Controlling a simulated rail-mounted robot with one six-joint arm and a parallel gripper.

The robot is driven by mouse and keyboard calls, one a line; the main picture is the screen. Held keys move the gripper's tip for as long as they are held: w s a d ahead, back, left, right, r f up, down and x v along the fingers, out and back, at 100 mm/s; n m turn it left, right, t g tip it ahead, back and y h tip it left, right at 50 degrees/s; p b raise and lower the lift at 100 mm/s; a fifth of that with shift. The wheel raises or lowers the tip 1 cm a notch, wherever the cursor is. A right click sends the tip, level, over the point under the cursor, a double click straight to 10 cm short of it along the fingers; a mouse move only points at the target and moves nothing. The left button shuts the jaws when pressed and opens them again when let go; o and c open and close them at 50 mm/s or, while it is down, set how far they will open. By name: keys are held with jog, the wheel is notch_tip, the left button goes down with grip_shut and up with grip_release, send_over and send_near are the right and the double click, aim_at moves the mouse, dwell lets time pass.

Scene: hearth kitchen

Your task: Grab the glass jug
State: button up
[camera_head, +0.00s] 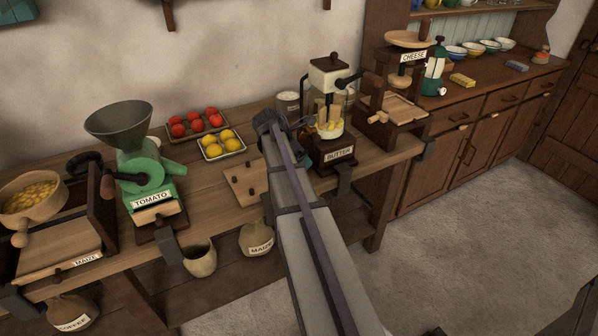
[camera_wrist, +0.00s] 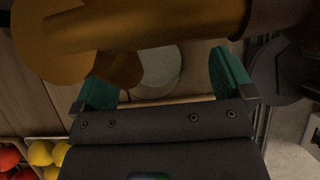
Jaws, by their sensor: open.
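The glass jug (camera_head: 329,119) appears to be the clear vessel of the butter churn, under its cream-coloured top, with wooden paddles and something yellow inside. My arm reaches in from the front, and its end is just left of the churn in the head view. My gripper (camera_wrist: 162,76) shows in the wrist view with its green fingers wide apart and nothing held between them. A pale round thing (camera_wrist: 158,72) lies beyond the gap; I cannot tell whether it is part of the jug. Large blurred brown wooden parts (camera_wrist: 150,25) cover the top of the wrist view.
The churn's base (camera_head: 335,163) is labelled BUTTER. Tomatoes (camera_head: 195,122) and lemons (camera_head: 222,143) lie in trays to the left. The green tomato mill (camera_head: 150,170) stands further left. The cheese press (camera_head: 397,100) stands close on the right. A pale canister (camera_head: 288,101) is behind my arm.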

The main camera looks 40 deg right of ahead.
jog(key=shift+r, duration=0.15)
jog(key=c, duration=1.2)
